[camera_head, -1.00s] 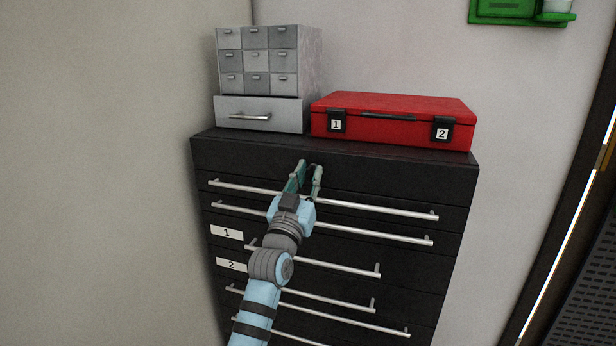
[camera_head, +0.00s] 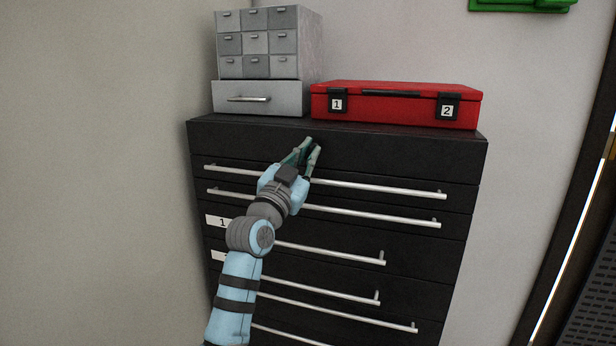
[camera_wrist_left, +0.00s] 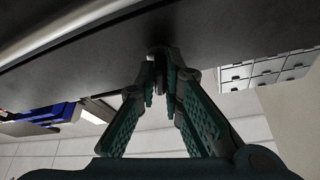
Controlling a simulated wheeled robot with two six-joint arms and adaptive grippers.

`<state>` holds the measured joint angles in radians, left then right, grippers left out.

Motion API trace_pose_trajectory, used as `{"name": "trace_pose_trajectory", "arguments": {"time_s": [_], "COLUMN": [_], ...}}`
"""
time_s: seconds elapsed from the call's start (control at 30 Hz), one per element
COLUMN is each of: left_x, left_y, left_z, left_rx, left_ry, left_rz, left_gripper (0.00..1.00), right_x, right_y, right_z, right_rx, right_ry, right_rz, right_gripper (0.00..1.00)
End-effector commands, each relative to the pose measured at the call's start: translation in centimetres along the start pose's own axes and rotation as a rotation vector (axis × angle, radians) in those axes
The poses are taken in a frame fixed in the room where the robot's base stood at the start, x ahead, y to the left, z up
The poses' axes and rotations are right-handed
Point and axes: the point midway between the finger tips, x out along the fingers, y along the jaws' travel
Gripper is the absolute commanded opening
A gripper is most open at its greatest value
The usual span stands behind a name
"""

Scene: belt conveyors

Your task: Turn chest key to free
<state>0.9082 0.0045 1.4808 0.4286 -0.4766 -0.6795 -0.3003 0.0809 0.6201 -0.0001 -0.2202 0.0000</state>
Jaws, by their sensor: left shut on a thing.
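The black chest (camera_head: 410,152) stands against the wall, with a plain top panel and several drawers with long silver handles below. My left gripper (camera_head: 311,147) is at the upper middle of that top panel, fingers pointing into its face. In the left wrist view, the fingertips (camera_wrist_left: 163,82) are closed together on a small dark part, the chest key (camera_wrist_left: 157,54), at the dark chest face. The key is mostly hidden by the fingers, so its turn angle cannot be told. My right gripper is out of view.
On the chest top stand a grey small-drawer cabinet (camera_head: 257,42) and a red case (camera_head: 395,103) with latches marked 1 and 2. The top long handle (camera_head: 380,188) runs just below my left gripper. Wall is close on the left.

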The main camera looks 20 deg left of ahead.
Motion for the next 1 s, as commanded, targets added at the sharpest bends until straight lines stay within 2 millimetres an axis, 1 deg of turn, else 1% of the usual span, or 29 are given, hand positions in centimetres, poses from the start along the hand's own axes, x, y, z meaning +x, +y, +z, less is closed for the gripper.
{"name": "trace_pose_trajectory", "arguments": {"time_s": [0.03,0.1,0.23,0.4,0.67,1.0], "left_x": [-0.3,-0.2,-0.1,0.0,0.1,0.1], "left_y": [0.2,0.1,0.1,0.0,-0.1,-0.2], "left_z": [0.6,0.5,0.4,0.2,0.0,-0.1], "left_rx": [0.039,0.100,0.213,0.362,0.590,0.876], "left_ry": [0.002,0.000,-0.002,-0.002,-0.005,-0.004], "left_rz": [0.015,0.041,0.090,0.153,0.249,0.371], "left_gripper": [0.00,0.00,0.00,0.00,0.00,0.00], "right_x": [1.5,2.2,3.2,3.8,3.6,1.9], "right_y": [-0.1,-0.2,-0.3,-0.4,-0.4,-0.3], "right_z": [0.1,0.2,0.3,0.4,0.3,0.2], "right_rx": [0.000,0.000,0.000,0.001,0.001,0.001], "right_ry": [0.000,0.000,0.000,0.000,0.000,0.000], "right_rz": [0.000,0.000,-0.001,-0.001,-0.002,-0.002], "right_gripper": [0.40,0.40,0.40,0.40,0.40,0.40]}}
